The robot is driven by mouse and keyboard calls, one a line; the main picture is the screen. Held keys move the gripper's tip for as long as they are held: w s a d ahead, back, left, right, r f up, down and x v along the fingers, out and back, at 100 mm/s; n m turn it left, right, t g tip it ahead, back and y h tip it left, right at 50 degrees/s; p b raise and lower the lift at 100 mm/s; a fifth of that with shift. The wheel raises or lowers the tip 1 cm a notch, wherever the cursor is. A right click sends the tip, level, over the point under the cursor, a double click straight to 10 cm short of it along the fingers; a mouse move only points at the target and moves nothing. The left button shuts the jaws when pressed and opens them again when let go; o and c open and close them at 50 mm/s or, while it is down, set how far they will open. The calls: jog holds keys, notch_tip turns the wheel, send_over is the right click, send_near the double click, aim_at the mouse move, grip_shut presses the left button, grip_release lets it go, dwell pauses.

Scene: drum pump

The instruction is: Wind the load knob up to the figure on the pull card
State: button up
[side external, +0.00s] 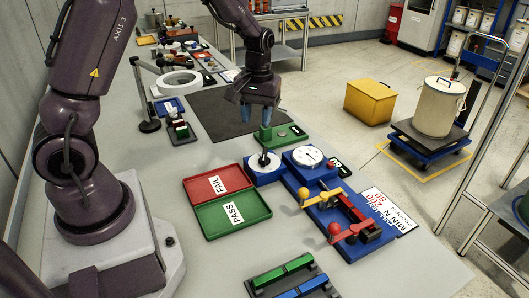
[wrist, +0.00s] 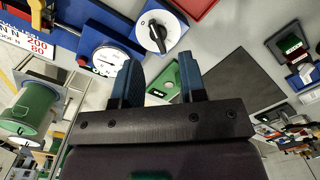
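The load knob (side external: 264,158) is a black pointer knob on a white dial on a blue block. In the wrist view the knob (wrist: 157,34) lies beyond the fingertips, near the top. A white gauge (side external: 307,156) sits beside it on a blue base; in the wrist view the gauge (wrist: 104,60) is partly hidden by a finger. The pull card (side external: 388,209) shows "MIN N" with red "200" and "80"; it also shows in the wrist view (wrist: 26,38). My gripper (side external: 259,119) is open and empty, above and behind the knob, not touching it. Its fingers (wrist: 158,60) stand apart.
A green block (side external: 281,136) stands just behind the dials, below my gripper. Red FAIL (side external: 210,185) and green PASS (side external: 232,213) trays lie left. A blue fixture (side external: 345,225) with yellow and red-knobbed levers lies in front. A dark mat (side external: 222,112) is bare behind.

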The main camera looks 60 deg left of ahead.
aim_at(264, 154)
jog(key=w+f, duration=0.1)
jog(key=f, duration=0.3)
jog(key=w+a+f+n, duration=0.1)
jog(key=f, duration=0.3)
jog(key=w+f+n, duration=0.1)
jog(key=f, duration=0.4)
jog(key=shift+a+t, duration=0.35)
jog(key=shift+t, duration=0.05)
grip_shut()
